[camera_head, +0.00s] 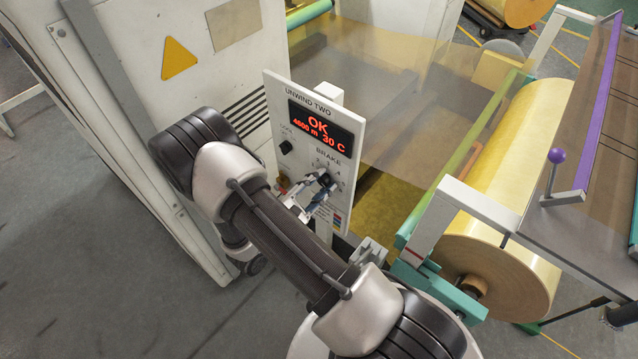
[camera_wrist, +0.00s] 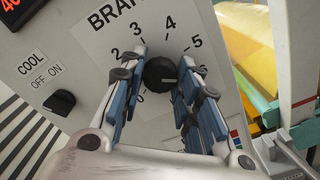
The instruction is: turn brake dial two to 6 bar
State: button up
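The black brake dial (camera_wrist: 160,73) sits on the white UNWIND TWO panel (camera_head: 276,118). In the wrist view, numbers 2, 3, 4 and 5 show around the dial, and a 0 shows at its lower left. A pale mark is on the dial's right side, toward the area past the 5. In the head view, my gripper (camera_head: 318,190) is at the panel's lower part.
A COOL switch (camera_wrist: 60,102) is left of the dial. The red display (camera_head: 320,128) reads OK, 4605 m, 30 C. A yellow film roll (camera_head: 505,190) and its frame stand to the right. A white cabinet (camera_head: 130,60) stands to the left.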

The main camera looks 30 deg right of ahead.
jog(key=shift+o, duration=1.3)
jog(key=shift+a, duration=0.15)
jog(key=shift+o, duration=0.2)
jog(key=shift+s+a+f, duration=0.2)
jog(key=shift+a, duration=0.25)
jog(key=shift+s+a+f, duration=0.15)
jog(key=shift+a, duration=0.3)
jog(key=v, duration=0.9)
jog(key=shift+s+a+r, duration=0.2)
jog(key=shift+a+r, duration=0.15)
jog(key=shift+r, duration=0.05)
jog(key=shift+r, duration=0.1)
